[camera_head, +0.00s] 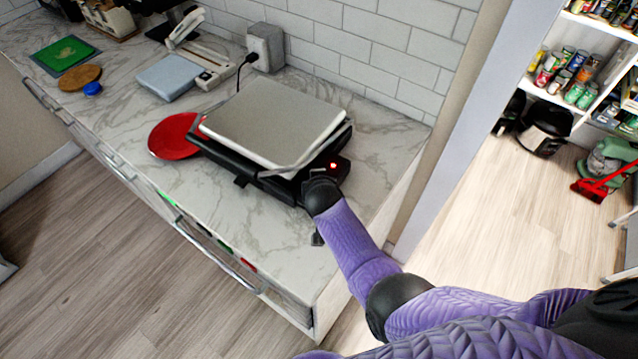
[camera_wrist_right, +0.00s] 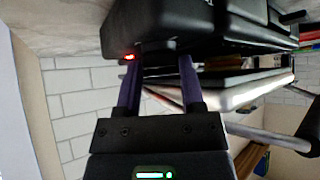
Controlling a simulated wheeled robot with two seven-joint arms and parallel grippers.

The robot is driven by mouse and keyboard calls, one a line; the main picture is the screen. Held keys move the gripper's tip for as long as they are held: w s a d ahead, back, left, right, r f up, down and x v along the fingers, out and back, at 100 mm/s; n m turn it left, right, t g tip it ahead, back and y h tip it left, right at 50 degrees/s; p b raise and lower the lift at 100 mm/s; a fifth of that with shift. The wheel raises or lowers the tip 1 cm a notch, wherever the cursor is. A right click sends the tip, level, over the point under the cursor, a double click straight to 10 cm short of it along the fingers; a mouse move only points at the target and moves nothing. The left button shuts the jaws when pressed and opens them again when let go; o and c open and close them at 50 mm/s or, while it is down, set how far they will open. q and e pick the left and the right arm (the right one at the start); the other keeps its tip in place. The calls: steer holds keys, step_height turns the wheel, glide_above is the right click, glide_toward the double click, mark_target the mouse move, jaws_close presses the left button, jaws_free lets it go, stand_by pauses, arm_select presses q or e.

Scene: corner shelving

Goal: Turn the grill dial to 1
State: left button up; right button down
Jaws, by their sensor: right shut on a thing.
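The grill (camera_head: 272,122) stands on the marble counter with its silver lid down and a black base. Its red indicator light (camera_head: 333,165) is lit at the front right corner; the light also shows in the right wrist view (camera_wrist_right: 128,57). My right gripper (camera_head: 314,178) is at this corner, just below the light. In the right wrist view its two purple fingers (camera_wrist_right: 160,58) reach to the black grill body (camera_wrist_right: 190,24) and are shut on the grill dial. The dial is mostly hidden by the fingers and its setting cannot be read. My left gripper is not in view.
A red plate (camera_head: 172,136) lies left of the grill, partly under its edge. The counter (camera_head: 225,215) in front is clear.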

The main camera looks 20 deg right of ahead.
steer(key=shift+a+f+m+h+b, duration=0.15)
steer(key=shift+m+h+b, duration=0.25)
steer(key=shift+m+b, duration=0.25)
steer(key=shift+w, duration=0.1)
steer(key=shift+r+m+h, duration=0.2)
steer(key=shift+m+h, duration=0.05)
steer(key=shift+h, duration=0.05)
steer(key=shift+c, duration=1)
jaws_free()
